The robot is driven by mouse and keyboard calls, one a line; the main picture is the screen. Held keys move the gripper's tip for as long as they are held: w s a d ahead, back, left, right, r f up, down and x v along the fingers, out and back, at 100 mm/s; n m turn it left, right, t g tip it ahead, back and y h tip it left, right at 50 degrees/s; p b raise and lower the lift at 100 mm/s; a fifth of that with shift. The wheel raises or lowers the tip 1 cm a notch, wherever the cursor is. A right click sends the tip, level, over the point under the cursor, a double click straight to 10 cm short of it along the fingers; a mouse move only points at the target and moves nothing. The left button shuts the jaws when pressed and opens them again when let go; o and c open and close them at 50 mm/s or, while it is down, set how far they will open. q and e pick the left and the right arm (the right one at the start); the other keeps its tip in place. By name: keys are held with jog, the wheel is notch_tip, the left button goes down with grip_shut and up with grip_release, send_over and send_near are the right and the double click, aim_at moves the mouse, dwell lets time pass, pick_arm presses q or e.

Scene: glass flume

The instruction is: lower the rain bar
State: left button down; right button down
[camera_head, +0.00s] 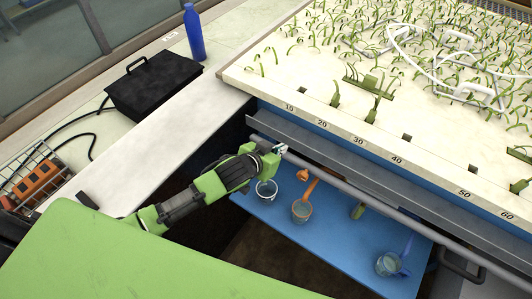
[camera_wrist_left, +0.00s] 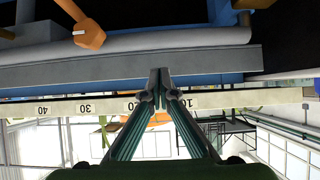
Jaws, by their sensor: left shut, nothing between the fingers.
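A long grey round bar (camera_head: 345,185) runs along the front of the flume below its numbered edge. I cannot tell for sure whether this is the rain bar. In the wrist view a pale round bar (camera_wrist_left: 120,46) lies along a grey ledge (camera_wrist_left: 90,74). My left gripper (camera_head: 281,149) is at the left part of the bar, near the 10 and 20 marks. Its fingertips (camera_wrist_left: 160,74) are together and empty, in front of the ledge; I cannot tell whether they touch it. My right gripper is not in view.
The white planted bed (camera_head: 300,85) with green shoots and white tubing (camera_head: 430,70) lies beyond the bar. A blue shelf (camera_head: 330,240) below holds several cups. A black box (camera_head: 153,84) and blue bottle (camera_head: 194,33) stand on the left counter.

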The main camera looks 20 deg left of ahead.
pick_arm(q)
jog(key=b+v, duration=0.2)
jog(key=v, duration=0.7)
jog(key=s+a+f+g+y+b, duration=0.1)
jog(key=s+a+f, duration=0.2)
jog(key=f, duration=0.9)
jog(key=s+a+f+n+g+y+b, duration=0.1)
jog(key=s+a+f+g, duration=0.2)
jog(key=f, duration=0.8)
jog(key=s+a+f+y+b, duration=0.1)
jog(key=s+a+f+b, duration=0.2)
jog(key=f, duration=0.9)
jog(key=s+a+f+g, duration=0.2)
jog(key=s+f+g, duration=0.1)
jog(key=s+f, duration=1.05)
jog(key=s+d+f+g, duration=0.1)
jog(key=s+f, duration=0.1)
jog(key=s, duration=0.4)
jog(key=s+f+g, duration=0.1)
jog(key=s+f, duration=0.2)
jog(key=s, duration=0.4)
jog(key=s+d+f+b, duration=0.1)
jog(key=s+f, duration=0.1)
jog(key=s, duration=0.4)
jog(key=shift+s+d+f+g, duration=0.35)
jog(key=shift+s+f+g, duration=0.05)
